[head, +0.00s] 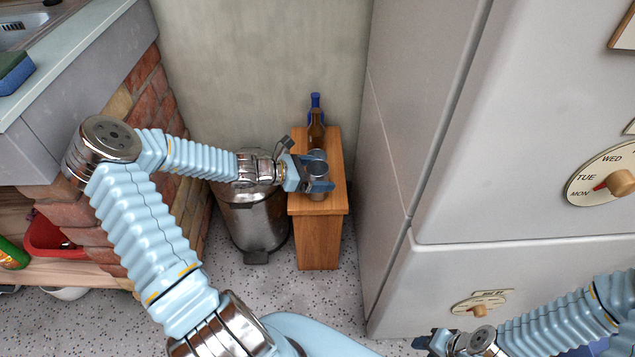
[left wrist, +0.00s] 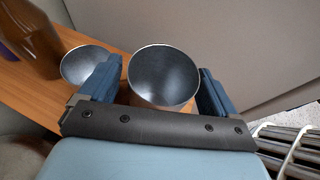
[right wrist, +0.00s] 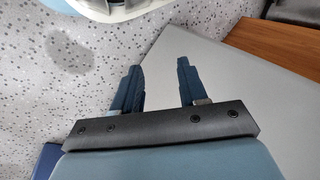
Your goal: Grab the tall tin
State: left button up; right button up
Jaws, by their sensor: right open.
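Two grey tins stand on the small wooden plinth. The nearer tin (head: 317,195) shows below my left gripper (head: 318,180) in the head view, partly hidden by it. In the left wrist view this tin (left wrist: 163,78) has the larger rim and sits between the two fingers, with a narrow gap at the left finger. The other tin (left wrist: 86,66) stands just outside the left finger; it also shows in the head view (head: 317,155). My left gripper is open around the nearer tin. My right gripper (right wrist: 160,85) is open and empty, low beside the refrigerator.
The wooden plinth (head: 319,243) stands between a metal bin (head: 255,225) and the refrigerator (head: 420,100). A brick wall and counter (head: 70,60) are at left. Speckled floor lies in front.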

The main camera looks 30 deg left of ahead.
pick_arm(q)
jog(key=c, duration=0.9)
